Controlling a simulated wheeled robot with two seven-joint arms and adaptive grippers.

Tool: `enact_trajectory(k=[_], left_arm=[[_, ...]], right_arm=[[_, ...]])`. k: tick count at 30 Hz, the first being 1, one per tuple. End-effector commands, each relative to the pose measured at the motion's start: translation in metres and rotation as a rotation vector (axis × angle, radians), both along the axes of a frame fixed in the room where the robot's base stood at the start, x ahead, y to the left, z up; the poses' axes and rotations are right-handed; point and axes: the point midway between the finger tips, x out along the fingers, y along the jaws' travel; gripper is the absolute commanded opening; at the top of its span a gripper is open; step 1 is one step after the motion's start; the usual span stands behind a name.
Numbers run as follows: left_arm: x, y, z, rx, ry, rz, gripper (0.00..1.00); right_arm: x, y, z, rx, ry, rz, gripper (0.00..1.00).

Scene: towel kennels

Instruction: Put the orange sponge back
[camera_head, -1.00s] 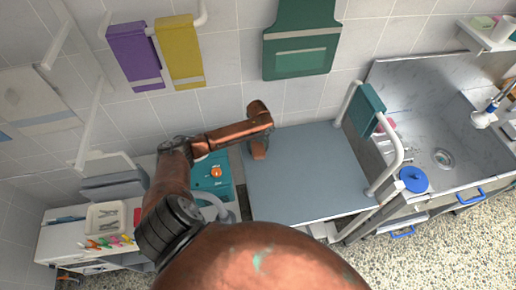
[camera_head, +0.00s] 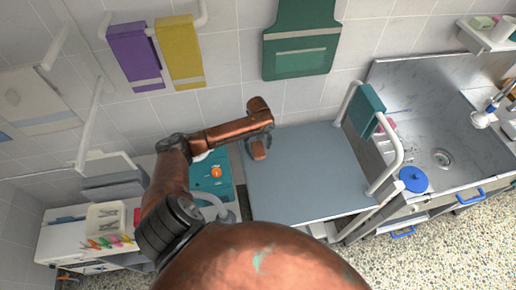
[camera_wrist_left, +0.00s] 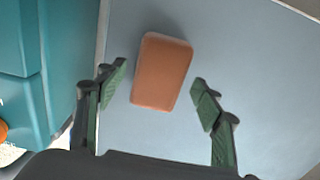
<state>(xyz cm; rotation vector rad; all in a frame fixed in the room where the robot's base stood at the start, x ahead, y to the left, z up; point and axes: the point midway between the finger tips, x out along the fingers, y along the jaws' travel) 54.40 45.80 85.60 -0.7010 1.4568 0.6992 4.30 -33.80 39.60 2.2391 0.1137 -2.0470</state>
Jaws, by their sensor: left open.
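The orange sponge (camera_wrist_left: 162,72) is a rounded orange-brown block lying on the grey-blue tabletop (camera_wrist_left: 235,50) in the left wrist view. My left gripper (camera_wrist_left: 158,82) is open, with one green-padded finger on each side of the sponge and a gap on both sides. In the head view the sponge (camera_head: 259,153) shows just below my left gripper (camera_head: 257,140), near the left back part of the tabletop. The gripper is small and partly hidden by its own wrist there. My right gripper is not in view.
A teal unit (camera_head: 222,190) with an orange round item (camera_head: 216,173) stands left of the table. A sink (camera_head: 420,135) and a white rail with a teal towel (camera_head: 367,110) are on the right. A green apron (camera_head: 300,40) hangs behind. The table's middle is clear.

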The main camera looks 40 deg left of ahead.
Motion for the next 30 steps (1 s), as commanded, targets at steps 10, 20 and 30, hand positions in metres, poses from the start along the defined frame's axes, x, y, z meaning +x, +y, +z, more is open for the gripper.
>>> enact_trajectory(k=[10, 20, 30], left_arm=[[0.001, 0.001, 0.074, 0.002, -0.003, -0.001, 0.61], [0.0, 0.0, 0.1, 0.001, -0.001, -0.001, 0.61], [0.0, 0.0, 0.101, 0.001, -0.001, 0.0, 0.61]], right_arm=[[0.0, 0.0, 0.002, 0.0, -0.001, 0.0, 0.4], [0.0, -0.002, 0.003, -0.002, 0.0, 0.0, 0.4], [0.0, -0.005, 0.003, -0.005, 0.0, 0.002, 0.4]])
